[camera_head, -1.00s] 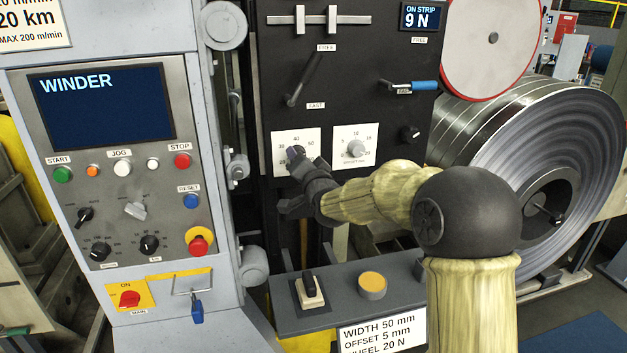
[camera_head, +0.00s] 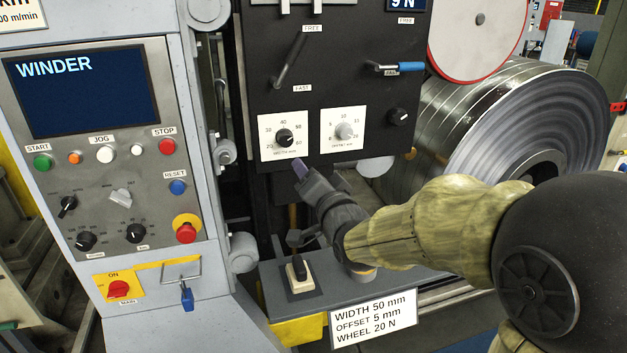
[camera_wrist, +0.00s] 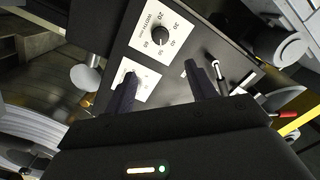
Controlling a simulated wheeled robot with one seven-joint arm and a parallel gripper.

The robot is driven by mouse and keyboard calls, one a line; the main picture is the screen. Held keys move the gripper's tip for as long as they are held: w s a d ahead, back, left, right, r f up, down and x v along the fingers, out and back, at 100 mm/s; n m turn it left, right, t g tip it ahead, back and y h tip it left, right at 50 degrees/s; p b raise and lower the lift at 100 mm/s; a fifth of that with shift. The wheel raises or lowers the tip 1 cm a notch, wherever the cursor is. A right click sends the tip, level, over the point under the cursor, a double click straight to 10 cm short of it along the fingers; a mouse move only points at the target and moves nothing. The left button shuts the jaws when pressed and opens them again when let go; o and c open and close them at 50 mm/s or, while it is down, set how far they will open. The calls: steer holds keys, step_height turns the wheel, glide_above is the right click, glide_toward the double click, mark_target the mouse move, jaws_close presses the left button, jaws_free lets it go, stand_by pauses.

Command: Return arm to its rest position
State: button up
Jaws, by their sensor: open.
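My gripper (camera_head: 301,176) is in front of the black panel, just below the width dial (camera_head: 285,138), and touches nothing that I can see. In the wrist view the two dark fingers of my gripper (camera_wrist: 160,88) stand apart with nothing between them. The width dial also shows beyond the fingers in the wrist view (camera_wrist: 160,36). The offset dial (camera_head: 344,131) is to its right on another white plate. My arm (camera_head: 425,230) reaches in from the right, bent at a large dark joint, and hides part of the grey shelf.
A grey shelf (camera_head: 275,290) below carries a black switch (camera_head: 298,268). The winder panel (camera_head: 190,85) stands left. Levers (camera_head: 290,58) and a blue handle (camera_head: 410,67) stick out of the black panel. A steel coil (camera_head: 500,115) is at right.

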steer(key=shift+s+d, duration=0.1)
steer(key=shift+s, duration=0.2)
steer(key=shift+f, duration=0.1)
steer(key=s+d+f+n+g+h, duration=0.1)
steer(key=s+d+f+g+h, duration=0.2)
steer(key=f, duration=0.4)
steer(key=s+d+f+n+g+h, duration=0.2)
steer(key=s+d+f+g, duration=0.15)
steer(key=d+f, duration=0.35)
steer(key=s+d+f+n+g+h, duration=0.1)
steer(key=s+d+f+n+g, duration=0.3)
steer(key=s+f+g, duration=0.7)
step_height(320, 180, up, 21)
steer(key=s+m+t+p, duration=0.1)
steer(key=s+t+p, duration=0.1)
steer(key=p, duration=1.8)
steer(key=shift+s+d+r+t, duration=0.2)
steer(key=shift+s+d+t, duration=0.2)
steer(key=shift+t, duration=0.15)
